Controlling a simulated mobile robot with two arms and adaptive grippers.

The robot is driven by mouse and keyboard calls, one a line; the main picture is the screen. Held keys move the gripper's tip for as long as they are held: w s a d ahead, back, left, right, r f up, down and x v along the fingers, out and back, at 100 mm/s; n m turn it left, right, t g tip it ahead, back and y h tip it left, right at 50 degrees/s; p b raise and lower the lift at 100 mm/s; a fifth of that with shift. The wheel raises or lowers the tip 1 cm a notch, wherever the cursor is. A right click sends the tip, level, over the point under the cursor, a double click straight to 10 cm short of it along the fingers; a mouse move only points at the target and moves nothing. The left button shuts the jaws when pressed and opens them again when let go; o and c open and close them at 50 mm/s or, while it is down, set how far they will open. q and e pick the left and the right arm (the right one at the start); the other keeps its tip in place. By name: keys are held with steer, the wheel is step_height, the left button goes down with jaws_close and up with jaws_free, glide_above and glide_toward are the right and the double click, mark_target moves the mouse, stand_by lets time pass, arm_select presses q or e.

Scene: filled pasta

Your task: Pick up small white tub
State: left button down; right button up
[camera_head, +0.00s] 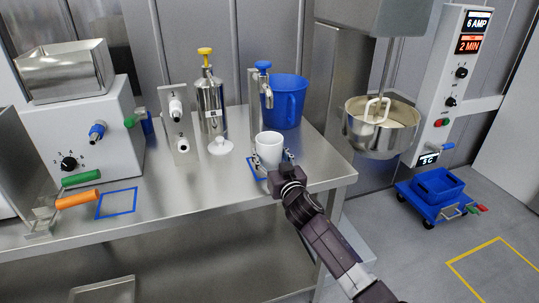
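The small white tub (269,147) stands upright near the right front of the steel table, by a blue outlined square partly hidden behind my gripper. My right gripper (272,161) comes in from the lower right, with one finger on each side of the tub. Whether the fingers press on the tub or stand slightly apart from it cannot be told. The tub's lower part is partly hidden by the gripper. My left gripper is not in view.
A machine (80,130) with green and orange handles is at left. A mixer bowl (381,130) hangs at right. The front middle of the steel table (190,188) is clear.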

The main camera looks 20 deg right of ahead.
steer(key=c, duration=0.3)
steer(key=shift+r, duration=0.1)
